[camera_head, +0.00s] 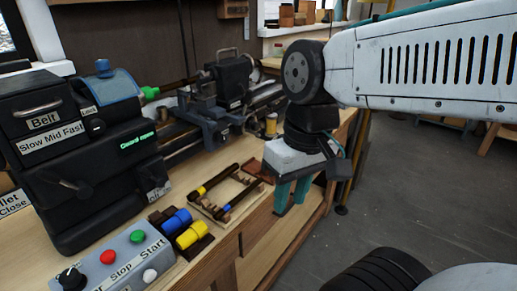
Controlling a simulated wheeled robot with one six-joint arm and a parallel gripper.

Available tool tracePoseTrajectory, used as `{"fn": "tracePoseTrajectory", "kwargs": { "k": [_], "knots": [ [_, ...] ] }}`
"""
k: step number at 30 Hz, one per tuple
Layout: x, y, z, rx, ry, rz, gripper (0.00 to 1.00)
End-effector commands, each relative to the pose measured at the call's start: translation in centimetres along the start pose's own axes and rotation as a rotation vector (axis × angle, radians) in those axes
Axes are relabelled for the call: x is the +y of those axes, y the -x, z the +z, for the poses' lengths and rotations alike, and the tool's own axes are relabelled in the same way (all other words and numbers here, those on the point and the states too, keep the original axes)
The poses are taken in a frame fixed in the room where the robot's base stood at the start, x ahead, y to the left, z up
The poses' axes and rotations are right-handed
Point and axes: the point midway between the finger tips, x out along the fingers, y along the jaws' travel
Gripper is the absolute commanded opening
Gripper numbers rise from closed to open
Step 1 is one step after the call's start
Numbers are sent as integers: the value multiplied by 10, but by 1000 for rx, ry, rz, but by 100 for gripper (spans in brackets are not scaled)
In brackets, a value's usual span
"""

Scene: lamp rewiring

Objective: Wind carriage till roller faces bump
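A small lathe stands along the bench. Its black headstock (85,165) is at the left, with labels for belt, speed and guard. A blue-grey part that looks like the carriage (213,132) sits on the bed right of the headstock. A dark block with a handle (232,80), perhaps the tailstock, stands behind it. I cannot make out the roller or the bump at this size. My gripper (291,197) hangs at the bench's front edge, right of the carriage and apart from it. Its teal fingers point down, spread with a gap, and nothing shows between them.
A grey control box (118,262) with red, green and white buttons is at the front left. Blue and yellow cylinders (185,229) and a wooden rack of tools (228,192) lie on the bench before the lathe. Open floor (420,190) lies to the right.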

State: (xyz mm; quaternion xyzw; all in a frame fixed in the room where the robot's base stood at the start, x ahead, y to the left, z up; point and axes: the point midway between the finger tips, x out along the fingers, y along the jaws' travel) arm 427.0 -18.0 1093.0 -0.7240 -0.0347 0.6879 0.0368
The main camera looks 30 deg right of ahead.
Motion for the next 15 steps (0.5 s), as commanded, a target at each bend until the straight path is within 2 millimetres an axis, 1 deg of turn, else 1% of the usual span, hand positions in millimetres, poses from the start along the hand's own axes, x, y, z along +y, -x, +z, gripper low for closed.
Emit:
{"fn": "tracePoseTrajectory", "kwargs": {
  "k": [2, 5, 8, 9, 11, 12, 14, 15],
  "knots": [
    [-10, -9, -10, -62, -24, -109, 29],
    [-28, -18, -32, -122, -60, -305, 29],
    [-40, -25, -63, -137, -111, -521, 29],
    [-42, -26, -78, -128, -137, -605, 29],
    [-42, -29, -102, -100, -180, -730, 29],
    [-39, -30, -119, -70, -213, -810, 29],
    [-31, -33, -146, -13, -268, -923, 29],
    [-22, -35, -164, 35, -306, -991, 29]
  ]
}}
